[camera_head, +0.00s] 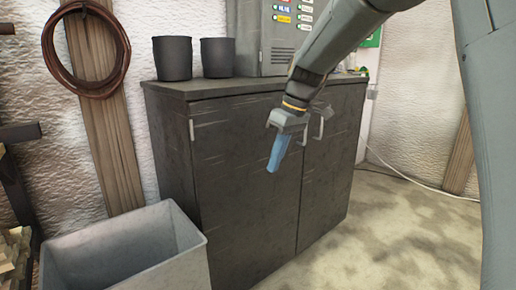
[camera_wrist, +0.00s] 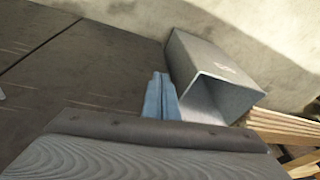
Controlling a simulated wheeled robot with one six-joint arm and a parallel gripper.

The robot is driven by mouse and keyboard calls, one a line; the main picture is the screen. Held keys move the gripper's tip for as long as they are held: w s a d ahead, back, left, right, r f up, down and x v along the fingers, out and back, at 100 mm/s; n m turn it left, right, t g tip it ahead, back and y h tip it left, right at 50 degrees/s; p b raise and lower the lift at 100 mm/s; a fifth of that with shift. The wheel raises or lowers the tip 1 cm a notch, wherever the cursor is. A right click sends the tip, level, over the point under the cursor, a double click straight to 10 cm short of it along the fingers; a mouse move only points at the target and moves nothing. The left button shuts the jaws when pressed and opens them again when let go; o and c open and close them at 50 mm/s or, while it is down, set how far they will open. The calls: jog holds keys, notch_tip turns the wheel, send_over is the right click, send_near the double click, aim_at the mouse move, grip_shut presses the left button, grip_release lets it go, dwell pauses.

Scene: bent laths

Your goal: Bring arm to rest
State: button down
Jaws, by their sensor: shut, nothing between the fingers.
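My gripper (camera_head: 277,160) hangs from my arm in front of the dark cabinet, with its blue fingers pointing down and slightly left. The fingers are together and hold nothing. In the wrist view the closed blue fingers (camera_wrist: 161,95) show at the middle, pointing toward the cabinet front and the grey bin. My arm reaches in from the upper right of the head view.
A dark cabinet (camera_head: 240,165) with two doors carries two black pots (camera_head: 172,58) and a grey box (camera_head: 285,40). An open grey bin (camera_head: 125,250) stands at lower left; wooden laths (camera_wrist: 290,135) lie beside it. The floor (camera_head: 400,235) at right is clear.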

jog(key=s+f+m+h, duration=0.15)
jog(key=s+f, duration=0.25)
jog(key=s, duration=0.7)
jog(key=s+f+m, duration=0.2)
jog(key=s+f, duration=0.1)
jog(key=s, duration=0.7)
jog(key=s+f+m+h, duration=0.15)
jog(key=s+f, duration=0.25)
jog(key=s, duration=0.7)
jog(key=s+d+r+m+p, duration=0.1)
jog(key=d+r+m+p, duration=0.4)
jog(key=d+r+p, duration=0.9)
jog(key=shift+s+d+r+g+p, duration=0.25)
jog(key=shift+r+p, duration=1.55)
jog(key=shift+p, duration=3.05)
